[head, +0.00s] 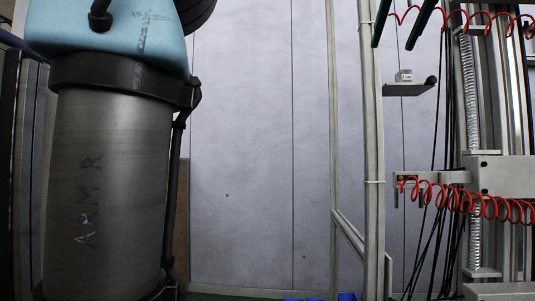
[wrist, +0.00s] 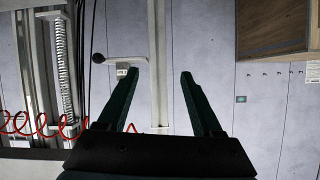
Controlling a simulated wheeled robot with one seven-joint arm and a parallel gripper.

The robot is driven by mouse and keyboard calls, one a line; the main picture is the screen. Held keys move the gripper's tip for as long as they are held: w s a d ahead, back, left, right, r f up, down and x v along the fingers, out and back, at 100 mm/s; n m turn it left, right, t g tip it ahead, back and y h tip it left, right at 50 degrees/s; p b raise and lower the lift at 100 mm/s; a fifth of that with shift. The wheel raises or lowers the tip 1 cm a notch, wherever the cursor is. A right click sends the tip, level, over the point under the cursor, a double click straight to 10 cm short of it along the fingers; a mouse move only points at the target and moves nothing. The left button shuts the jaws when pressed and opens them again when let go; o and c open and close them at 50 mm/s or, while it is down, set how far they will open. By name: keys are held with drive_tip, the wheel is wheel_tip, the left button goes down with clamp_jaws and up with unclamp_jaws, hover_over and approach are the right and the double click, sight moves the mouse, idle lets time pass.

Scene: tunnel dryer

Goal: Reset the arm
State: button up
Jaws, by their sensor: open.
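My gripper (head: 393,46) enters the head view at the top right, with its two dark green fingers pointing down. In the wrist view my gripper (wrist: 160,72) shows its two fingers well apart, with nothing between them. It is open and empty, and the fingers touch nothing that I can see. The wrist picture is upside down compared with the head view. Most of the arm behind the gripper is outside the head view.
A grey panel wall (head: 260,150) fills the middle. A wooden box (wrist: 270,30) shows in the wrist view.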

drive_tip(key=w+a+f+m+g+y, duration=0.15)
drive_tip(key=w+f, duration=0.35)
drive_tip(key=f, duration=0.5)
drive_tip(key=w+a+f+m+g, duration=0.1)
drive_tip(key=w+f+g, duration=0.1)
drive_tip(key=w+f, duration=0.55)
drive_tip(key=w+a+f+g, duration=0.15)
drive_tip(key=a+f, duration=0.25)
drive_tip(key=f, duration=0.5)
drive_tip(key=w+a+f+g, duration=0.15)
drive_tip(key=a+f, duration=0.25)
drive_tip(key=f, duration=0.4)
drive_tip(key=s+a+f+n+g, duration=0.2)
drive_tip(key=s+a+f, duration=0.4)
drive_tip(key=a+f, duration=0.4)
drive_tip(key=s+a+f+n+g, duration=0.2)
drive_tip(key=s+a+f, duration=0.3)
drive_tip(key=a+f, duration=0.4)
wheel_tip(320, 180, down, 6)
drive_tip(key=shift+s+a+f+g, duration=0.2)
drive_tip(key=shift+s+a+g, duration=0.15)
